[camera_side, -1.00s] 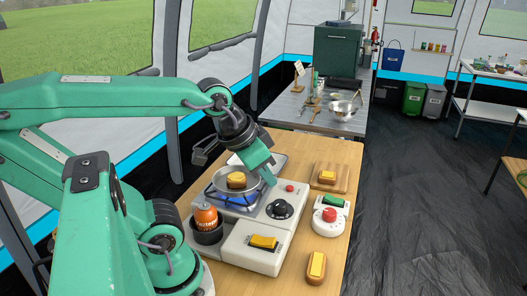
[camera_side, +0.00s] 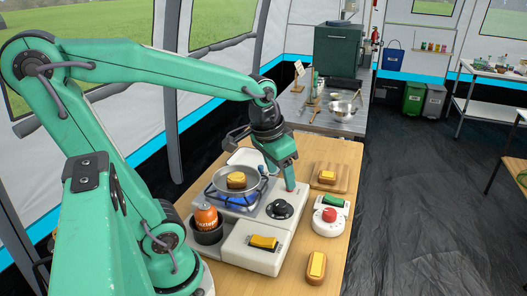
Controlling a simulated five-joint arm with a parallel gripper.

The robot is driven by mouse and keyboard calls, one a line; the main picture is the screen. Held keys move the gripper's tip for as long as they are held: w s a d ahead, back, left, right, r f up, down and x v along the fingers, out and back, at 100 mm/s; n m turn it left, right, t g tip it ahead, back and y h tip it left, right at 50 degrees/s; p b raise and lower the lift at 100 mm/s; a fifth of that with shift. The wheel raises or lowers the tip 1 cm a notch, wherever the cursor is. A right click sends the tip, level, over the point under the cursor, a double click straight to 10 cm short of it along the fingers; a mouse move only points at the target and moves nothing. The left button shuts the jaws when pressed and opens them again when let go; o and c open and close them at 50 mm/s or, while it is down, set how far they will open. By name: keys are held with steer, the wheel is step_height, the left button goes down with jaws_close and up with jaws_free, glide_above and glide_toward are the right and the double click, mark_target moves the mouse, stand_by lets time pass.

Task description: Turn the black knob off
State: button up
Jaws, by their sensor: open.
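The black knob (camera_side: 280,208) sits on the top of the white stove (camera_side: 262,232), right of the burner. A blue flame (camera_side: 236,199) shows under the pan (camera_side: 231,184), which holds a yellow-topped brown block (camera_side: 236,180). My gripper (camera_side: 279,185) points down over the stove's back right part, behind the black knob and apart from it. One green finger reaches down near the stove top, where the red button seen earlier is now hidden. The other finger is toward the pan. My gripper is open and holds nothing.
A round white device with a red button (camera_side: 329,215) and a block on a wooden board (camera_side: 327,177) stand to the right.

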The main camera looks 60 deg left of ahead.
mark_target(281, 203)
steer(key=w+a+f+g, duration=0.1)
steer(key=a+f, duration=0.1)
steer(key=w+a+f+n+g, duration=0.1)
steer(key=w+a+f, duration=0.1)
steer(key=f, duration=0.1)
steer(key=w+a+f+g, duration=0.1)
steer(key=a+f, duration=0.1)
steer(key=shift+w+a+f+n, duration=0.2)
steer(key=shift+w+a+n, duration=0.05)
steer(key=shift+a+n, duration=0.05)
steer(key=shift+a+f, duration=0.2)
steer(key=shift+f, duration=3.7)
steer(key=c, duration=1)
